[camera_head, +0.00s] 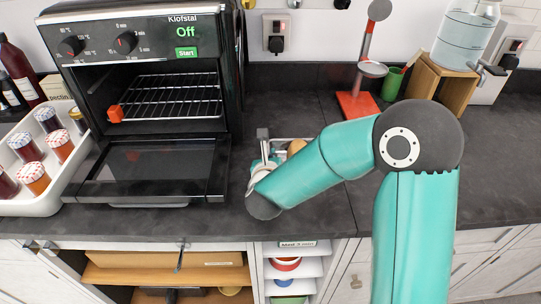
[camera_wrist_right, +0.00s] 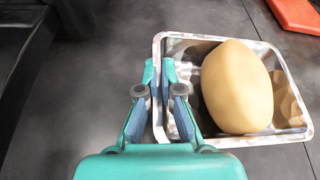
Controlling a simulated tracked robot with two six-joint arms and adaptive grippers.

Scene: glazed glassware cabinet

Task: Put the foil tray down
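The foil tray is a shiny silver rectangular pan (camera_wrist_right: 228,143) in the right wrist view. A large pale-yellow oval item (camera_wrist_right: 237,88) lies in it, with a brownish piece (camera_wrist_right: 287,103) beside it. My right gripper (camera_wrist_right: 160,74) has one finger on each side of the tray's left wall and is closed on it. In the head view my right gripper (camera_head: 263,150) is right of the oven door, and only a bit of the tray (camera_head: 292,141) shows behind my arm. I cannot tell for sure whether the tray touches the counter. My left gripper is not in view.
The oven (camera_head: 150,60) stands at left with its glass door (camera_head: 150,168) folded down. A white bin of jars (camera_head: 40,204) is left of it. A red stand (camera_head: 358,106) and a wooden shelf (camera_head: 450,85) stand behind. Dark counter (camera_head: 490,150) at right is clear.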

